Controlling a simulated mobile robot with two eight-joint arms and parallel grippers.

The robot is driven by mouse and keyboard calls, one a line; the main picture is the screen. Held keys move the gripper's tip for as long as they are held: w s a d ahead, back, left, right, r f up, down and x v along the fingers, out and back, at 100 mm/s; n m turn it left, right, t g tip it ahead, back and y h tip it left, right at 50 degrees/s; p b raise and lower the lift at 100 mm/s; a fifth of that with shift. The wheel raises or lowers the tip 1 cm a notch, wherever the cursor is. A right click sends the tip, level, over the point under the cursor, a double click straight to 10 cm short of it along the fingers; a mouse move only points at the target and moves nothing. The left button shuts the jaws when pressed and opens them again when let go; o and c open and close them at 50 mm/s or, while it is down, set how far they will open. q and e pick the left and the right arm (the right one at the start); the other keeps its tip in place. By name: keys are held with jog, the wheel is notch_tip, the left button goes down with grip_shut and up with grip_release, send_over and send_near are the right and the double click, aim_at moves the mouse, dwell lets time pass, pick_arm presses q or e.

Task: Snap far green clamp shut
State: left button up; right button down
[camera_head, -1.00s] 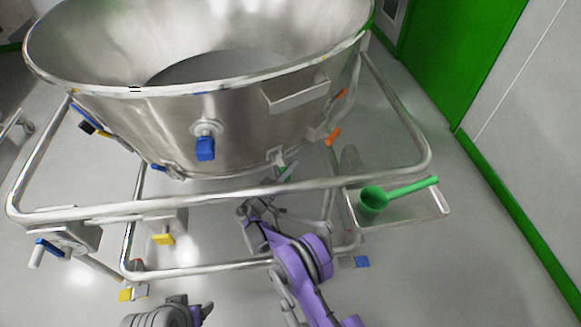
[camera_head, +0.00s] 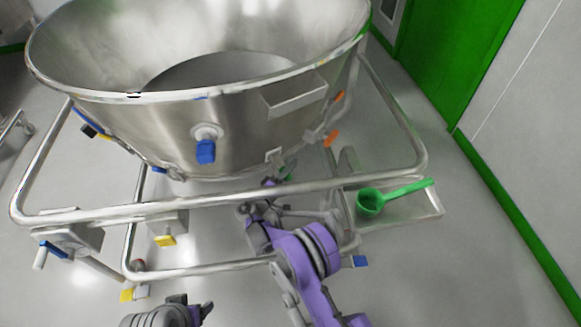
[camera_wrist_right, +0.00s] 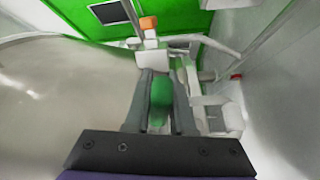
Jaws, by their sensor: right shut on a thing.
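The far green clamp (camera_head: 290,171) is small and partly hidden under the near side of the steel bowl (camera_head: 235,128) in the head view. My right gripper (camera_head: 272,183) reaches up under the frame's front rail to it. In the right wrist view, the green handle of the clamp (camera_wrist_right: 160,101) sits between the two dark fingers of my right gripper (camera_wrist_right: 158,104), which are shut on it. My left gripper (camera_head: 190,304) is at the bottom edge of the head view, away from the bowl; its jaws are unclear.
A tubular steel rail (camera_head: 225,203) runs around the bowl, close above my right arm. A green scoop (camera_head: 395,194) lies on a steel side tray (camera_head: 405,218) at the right. An orange-tipped clamp (camera_wrist_right: 148,25) lies beyond my fingers. Open floor lies at the right.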

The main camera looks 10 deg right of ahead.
jog(key=shift+r+n+y, duration=0.3)
jog(key=shift+r+n, duration=0.05)
jog(key=shift+n, duration=0.35)
jog(key=c, duration=0.8)
grip_release()
jog(key=shift+o, duration=0.2)
jog(key=shift+s+a, duration=0.1)
jog(key=p+v, duration=0.2)
jog(key=v, duration=0.8)
jog(key=shift+s+a, duration=0.25)
jog(key=shift+r, duration=0.15)
